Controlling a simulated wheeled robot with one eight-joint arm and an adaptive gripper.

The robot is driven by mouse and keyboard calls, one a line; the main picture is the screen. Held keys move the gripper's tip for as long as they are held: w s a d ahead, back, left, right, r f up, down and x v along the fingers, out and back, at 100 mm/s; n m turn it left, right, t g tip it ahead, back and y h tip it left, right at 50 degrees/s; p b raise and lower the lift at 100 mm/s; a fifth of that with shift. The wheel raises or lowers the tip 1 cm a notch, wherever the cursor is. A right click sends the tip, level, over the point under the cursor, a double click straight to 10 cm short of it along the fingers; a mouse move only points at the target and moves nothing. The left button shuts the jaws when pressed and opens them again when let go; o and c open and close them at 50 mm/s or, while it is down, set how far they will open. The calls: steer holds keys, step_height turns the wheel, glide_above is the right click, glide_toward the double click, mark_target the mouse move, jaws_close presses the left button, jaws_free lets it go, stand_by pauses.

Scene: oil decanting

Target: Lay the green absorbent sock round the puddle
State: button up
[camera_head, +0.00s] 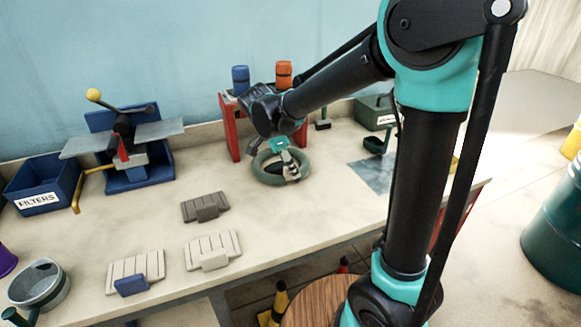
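The green absorbent sock (262,174) is a closed, dark green ring lying on or just above the bench, below the red stand. My gripper (284,165) reaches down over the ring, with its fingers at the ring's inside and right part. The fingers and wrist cover part of the ring, and I cannot tell whether they are closed on it. The area inside the ring looks dark, but I cannot make out a puddle there for certain.
A flat blue-grey patch (373,176) lies right of the ring. A red stand (229,132) with blue and orange containers is behind it. A press-like device (128,150), a FILTERS bin (40,188) and several slatted blocks (212,248) stand to the left. The bench between is clear.

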steer(key=v, duration=1.2)
steer(key=shift+o, duration=0.6)
stand_by(1.2)
